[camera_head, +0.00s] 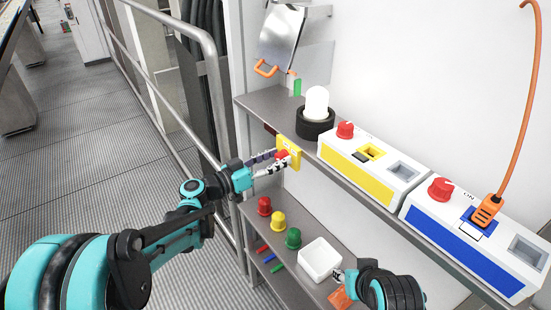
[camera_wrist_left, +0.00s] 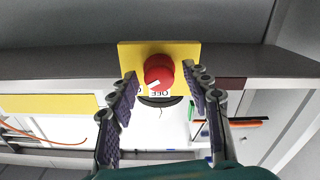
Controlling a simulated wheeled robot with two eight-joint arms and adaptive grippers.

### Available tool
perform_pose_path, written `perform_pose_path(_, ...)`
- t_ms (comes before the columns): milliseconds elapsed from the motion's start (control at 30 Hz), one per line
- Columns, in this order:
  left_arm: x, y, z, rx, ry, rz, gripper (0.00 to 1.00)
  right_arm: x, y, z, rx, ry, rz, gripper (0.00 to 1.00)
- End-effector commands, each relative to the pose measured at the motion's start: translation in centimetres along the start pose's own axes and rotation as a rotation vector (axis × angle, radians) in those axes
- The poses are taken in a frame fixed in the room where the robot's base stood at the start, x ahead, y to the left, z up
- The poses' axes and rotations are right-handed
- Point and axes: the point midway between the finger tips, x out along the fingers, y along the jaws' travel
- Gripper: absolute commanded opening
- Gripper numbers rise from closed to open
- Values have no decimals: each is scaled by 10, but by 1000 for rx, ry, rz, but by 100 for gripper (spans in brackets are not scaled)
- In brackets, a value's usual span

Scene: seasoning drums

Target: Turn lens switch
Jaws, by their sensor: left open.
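The switch is a red round knob (camera_head: 282,155) on a yellow plate (camera_head: 293,146) at the front edge of the upper shelf. In the left wrist view the red knob (camera_wrist_left: 159,71) has a white mark and sits on the yellow plate (camera_wrist_left: 128,55), with an "OFF" label beside it. My left gripper (camera_head: 284,161) is open, with its fingers reaching to the knob. In the left wrist view, one finger of the left gripper (camera_wrist_left: 162,85) is on each side of the knob, with gaps showing. My right gripper (camera_head: 346,275) is low beside a white bin; its jaws are unclear.
The upper shelf (camera_head: 262,103) bears a white lamp (camera_head: 317,101), a yellow-fronted box (camera_head: 358,173) and a blue-fronted box (camera_head: 455,250) with an orange plug (camera_head: 487,211). Below are red, yellow and green drums (camera_head: 293,238) and a white bin (camera_head: 320,258). A metal rail (camera_head: 205,140) stands left.

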Motion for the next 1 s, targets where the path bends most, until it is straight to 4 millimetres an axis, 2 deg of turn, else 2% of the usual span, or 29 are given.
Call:
perform_pose_path(33, 0, 0, 0, 0, 0, 0, 46, 0, 0, 0, 0, 0, 0, 40)
perform_pose_path(200, 0, 0, 0, 0, 0, 0, 1, 0, 0, 0, 0, 0, 0, 40)
perform_pose_path(667, 0, -1, 1, -68, 0, 0, 0, 4, 0, 3, 0, 0, 0, 40)
perform_pose_path(1000, -1, -2, 2, -326, 1, -1, 0, 18, 0, 13, 0, 0, 0, 40)
